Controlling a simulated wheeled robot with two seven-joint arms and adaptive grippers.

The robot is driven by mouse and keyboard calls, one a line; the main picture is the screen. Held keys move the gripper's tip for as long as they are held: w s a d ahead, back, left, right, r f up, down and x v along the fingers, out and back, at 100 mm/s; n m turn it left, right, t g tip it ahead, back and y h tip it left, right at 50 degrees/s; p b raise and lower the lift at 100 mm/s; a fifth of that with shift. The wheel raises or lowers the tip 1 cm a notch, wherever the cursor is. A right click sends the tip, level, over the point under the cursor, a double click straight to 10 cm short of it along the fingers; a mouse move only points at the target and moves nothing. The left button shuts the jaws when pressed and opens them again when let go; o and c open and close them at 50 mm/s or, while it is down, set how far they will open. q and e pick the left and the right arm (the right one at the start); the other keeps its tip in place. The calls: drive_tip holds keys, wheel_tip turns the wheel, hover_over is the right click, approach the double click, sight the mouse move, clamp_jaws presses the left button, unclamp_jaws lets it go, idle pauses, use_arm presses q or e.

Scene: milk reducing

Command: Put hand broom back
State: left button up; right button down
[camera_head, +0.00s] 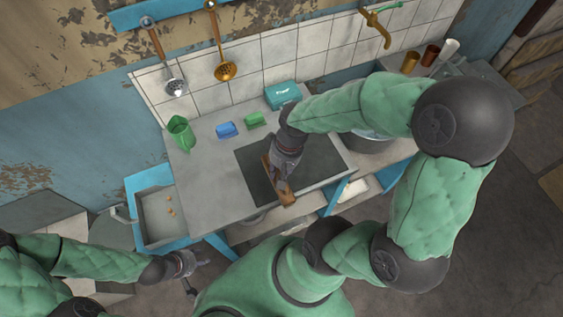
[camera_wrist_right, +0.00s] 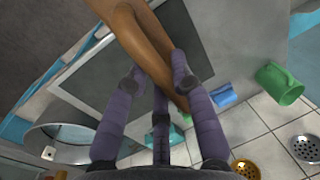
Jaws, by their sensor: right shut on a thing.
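The hand broom, a brown wooden piece (camera_head: 285,196), is in my right gripper (camera_head: 279,181) over the dark inset panel of the counter. In the right wrist view the broom (camera_wrist_right: 133,32) runs from the top edge down between the purple-grey fingers of my right gripper (camera_wrist_right: 158,78), which are shut on it. Its lower end is partly hidden by the fingers. My left gripper (camera_head: 194,275) is low at the left, below the open drawer, with its fingers spread and nothing visible between them.
A green pitcher (camera_head: 180,133), a blue piece (camera_head: 227,130), a green piece (camera_head: 255,120) and a teal box (camera_head: 283,95) stand along the back of the counter (camera_head: 207,185). An open drawer (camera_head: 158,215) juts out at the left.

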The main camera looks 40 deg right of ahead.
drive_tip(key=shift+s+r, duration=0.1)
drive_tip(key=shift+s, duration=0.15)
drive_tip(key=shift+w+d, duration=0.1)
drive_tip(key=shift+d, duration=0.1)
drive_tip(key=shift+w+d+f+b, duration=0.55)
drive_tip(key=shift+w+d+f, duration=1.05)
drive_tip(key=shift+f, duration=0.55)
drive_tip(key=shift+w+d+f+b, duration=0.5)
drive_tip(key=shift+w+d+f, duration=1.1)
drive_tip(key=shift+f, duration=0.55)
drive_tip(key=shift+w+d+f+b, duration=0.55)
drive_tip(key=shift+w+d+f, duration=0.8)
drive_tip(key=shift+w+f, duration=0.65)
drive_tip(key=shift+s+f, duration=0.15)
drive_tip(key=shift+s, duration=0.1)
drive_tip(key=shift+f, duration=0.15)
drive_tip(key=c, duration=1.1)
unclamp_jaws()
drive_tip(key=shift+o, duration=0.2)
